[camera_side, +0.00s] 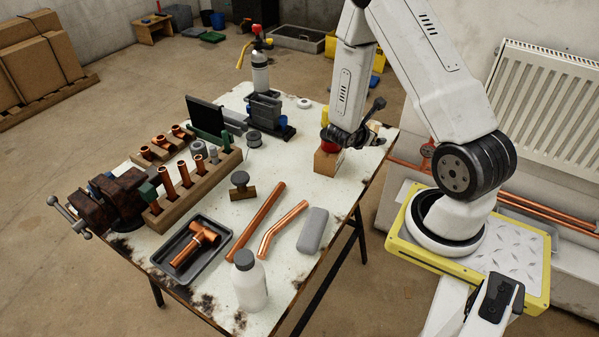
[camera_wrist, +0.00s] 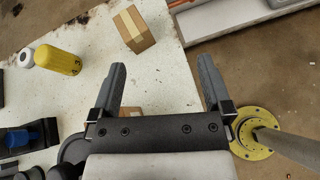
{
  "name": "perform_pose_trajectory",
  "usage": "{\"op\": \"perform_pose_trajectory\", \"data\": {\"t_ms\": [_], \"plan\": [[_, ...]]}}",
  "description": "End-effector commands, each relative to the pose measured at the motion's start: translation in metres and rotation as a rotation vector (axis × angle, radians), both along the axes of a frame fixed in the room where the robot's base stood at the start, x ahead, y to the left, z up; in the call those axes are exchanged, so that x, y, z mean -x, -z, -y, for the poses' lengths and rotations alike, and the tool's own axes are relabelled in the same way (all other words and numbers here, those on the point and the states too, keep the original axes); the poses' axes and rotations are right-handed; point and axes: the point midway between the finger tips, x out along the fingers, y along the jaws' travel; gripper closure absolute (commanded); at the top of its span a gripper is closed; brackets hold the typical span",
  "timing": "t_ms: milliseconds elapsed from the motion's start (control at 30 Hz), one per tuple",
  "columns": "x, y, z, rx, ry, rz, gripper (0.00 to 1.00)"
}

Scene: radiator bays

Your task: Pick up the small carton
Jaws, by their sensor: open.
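In the wrist view, a tan carton (camera_wrist: 134,28) with a paler tape strip lies at the top, beyond my fingertips and left of centre. My gripper (camera_wrist: 162,65) is open, with nothing visible between its fingertips.
A yellow cylinder (camera_wrist: 57,59) and a white round item (camera_wrist: 26,57) stand left of the carton in the wrist view. Copper pipes (camera_side: 256,221), a grey block (camera_side: 312,230) and a white bottle (camera_side: 249,281) occupy the table's near part. A radiator (camera_side: 545,105) stands at right.

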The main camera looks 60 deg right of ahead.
Motion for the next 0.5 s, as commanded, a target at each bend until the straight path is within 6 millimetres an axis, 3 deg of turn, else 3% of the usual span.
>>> {"op": "perform_pose_trajectory", "data": {"t_ms": [200,500], "plan": [[-0.006,0.024,0.024,0.061,-0.169,-0.069,0.00],[-0.015,0.051,0.039,0.114,-0.362,-0.106,0.00]]}}
